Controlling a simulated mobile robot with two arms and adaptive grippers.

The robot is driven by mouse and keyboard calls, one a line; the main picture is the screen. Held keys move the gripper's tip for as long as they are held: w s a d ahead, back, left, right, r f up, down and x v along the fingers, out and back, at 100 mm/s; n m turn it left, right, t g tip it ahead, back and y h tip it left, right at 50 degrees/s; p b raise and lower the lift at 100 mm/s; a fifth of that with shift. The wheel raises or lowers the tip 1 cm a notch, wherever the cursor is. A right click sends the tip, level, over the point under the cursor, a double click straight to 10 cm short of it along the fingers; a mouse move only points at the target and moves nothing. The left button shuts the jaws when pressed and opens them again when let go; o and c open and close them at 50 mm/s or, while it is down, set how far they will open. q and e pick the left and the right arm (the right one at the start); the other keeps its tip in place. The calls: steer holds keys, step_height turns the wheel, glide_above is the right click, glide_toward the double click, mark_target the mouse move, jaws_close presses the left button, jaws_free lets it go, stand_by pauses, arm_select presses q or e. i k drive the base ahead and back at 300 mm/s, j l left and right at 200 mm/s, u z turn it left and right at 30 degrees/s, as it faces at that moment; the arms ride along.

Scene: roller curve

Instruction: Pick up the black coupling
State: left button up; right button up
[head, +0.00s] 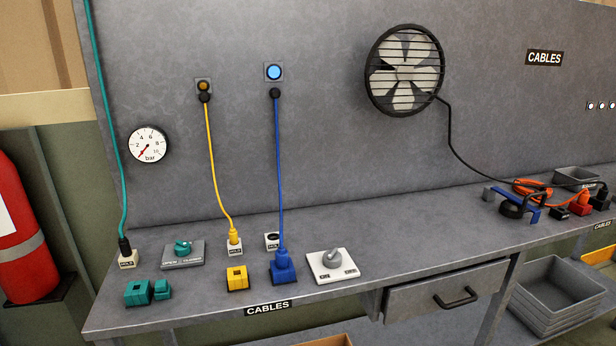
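Near the right end of the grey bench, a small black block (559,213) lies just left of a red block (579,209). Another black block (599,203) sits to the right of the red one. They are small and crowded at this distance, so I cannot tell for certain which is the black coupling. An orange cable (566,203) runs behind and between them. Neither of my grippers is in view.
Teal (137,293), yellow (237,279) and blue (283,271) blocks stand along the bench's left front. A white switch plate (333,265) lies beside them. The bench top (420,225) is clear in the middle. A blue clamp (530,208) lies left of the black blocks.

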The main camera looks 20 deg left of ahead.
mark_target(124, 244)
steer(key=u, duration=1.7)
